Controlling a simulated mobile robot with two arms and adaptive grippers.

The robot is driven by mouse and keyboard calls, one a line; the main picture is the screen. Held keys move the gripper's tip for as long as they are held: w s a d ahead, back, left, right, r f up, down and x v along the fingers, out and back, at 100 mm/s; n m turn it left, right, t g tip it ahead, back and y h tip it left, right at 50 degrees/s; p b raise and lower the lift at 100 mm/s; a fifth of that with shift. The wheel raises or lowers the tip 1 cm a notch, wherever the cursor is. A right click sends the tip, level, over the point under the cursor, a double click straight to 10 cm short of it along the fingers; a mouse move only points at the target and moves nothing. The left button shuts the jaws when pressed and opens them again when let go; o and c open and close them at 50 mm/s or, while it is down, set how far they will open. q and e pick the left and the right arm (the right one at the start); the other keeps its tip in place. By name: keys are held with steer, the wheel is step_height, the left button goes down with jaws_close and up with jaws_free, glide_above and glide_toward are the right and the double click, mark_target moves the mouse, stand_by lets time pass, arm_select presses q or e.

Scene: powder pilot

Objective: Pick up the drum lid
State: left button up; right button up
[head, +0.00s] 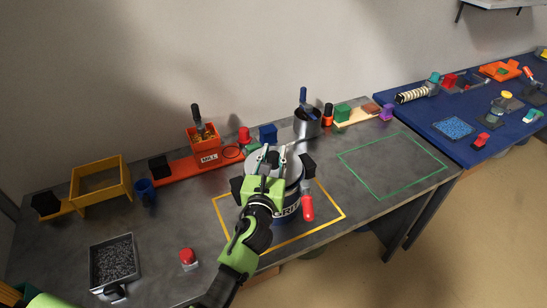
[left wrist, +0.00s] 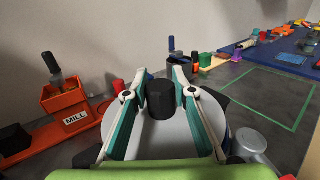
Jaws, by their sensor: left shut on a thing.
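The lid's grey disc also shows there (left wrist: 176,143) below the fingers. I cannot tell whether the lid rests on the drum or is raised. My right gripper is not in view.
A red button (head: 187,257) is front left. The green outlined area (head: 390,165) at right is clear.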

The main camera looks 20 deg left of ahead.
arm_select(q)
steer(key=s+d+r, duration=0.3)
steer(key=s+r, duration=0.9)
steer(key=s, duration=0.1)
steer(key=shift+s+d+p, duration=0.2)
steer(key=shift+s+p, duration=0.15)
